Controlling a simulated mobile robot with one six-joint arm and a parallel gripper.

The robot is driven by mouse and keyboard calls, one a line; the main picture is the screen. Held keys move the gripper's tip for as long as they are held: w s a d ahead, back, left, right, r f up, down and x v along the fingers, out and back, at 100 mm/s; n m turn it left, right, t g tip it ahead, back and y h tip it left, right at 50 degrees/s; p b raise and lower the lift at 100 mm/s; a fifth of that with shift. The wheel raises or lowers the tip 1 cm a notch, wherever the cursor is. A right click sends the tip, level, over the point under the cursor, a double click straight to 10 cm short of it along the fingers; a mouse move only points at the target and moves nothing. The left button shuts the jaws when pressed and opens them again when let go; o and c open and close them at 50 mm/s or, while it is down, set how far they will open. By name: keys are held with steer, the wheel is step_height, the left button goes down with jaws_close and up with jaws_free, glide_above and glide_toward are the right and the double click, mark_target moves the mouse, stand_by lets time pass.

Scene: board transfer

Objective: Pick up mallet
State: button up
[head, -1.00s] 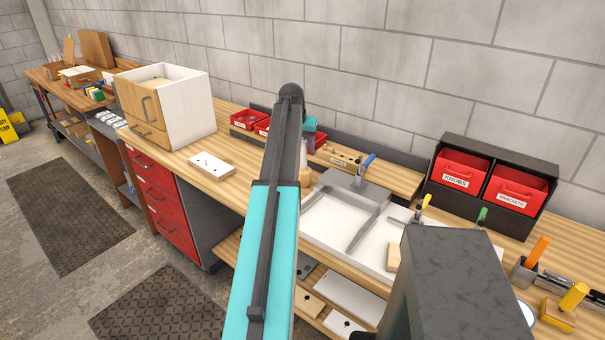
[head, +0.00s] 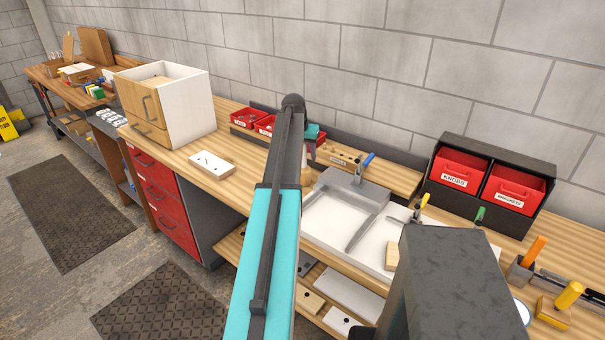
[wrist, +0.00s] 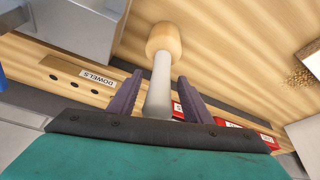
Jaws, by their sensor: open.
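The mallet has a pale wooden head (wrist: 163,40) and a whitish handle (wrist: 158,92). In the wrist view its handle runs between the two purple fingers of my gripper (wrist: 160,78), with a gap on each side. The fingers are open. The handle's near end is hidden behind my gripper's body. In the head view the mallet (head: 305,168) is a small pale shape on the bench, partly hidden by my arm. It appears to stand head down. The teal end of my gripper (head: 312,131) shows just above it.
A wooden rack labelled DOWELS (wrist: 97,78) is close on the left in the wrist view. Red bins (head: 243,118) stand behind my arm along the bench. A grey and white tray (head: 330,215) is to the right. A white block (head: 212,165) lies to the left.

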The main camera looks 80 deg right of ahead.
jaws_close()
steer(key=shift+r, duration=0.1)
steer(key=shift+r+b, duration=1.35)
steer(key=shift+r, duration=3.6)
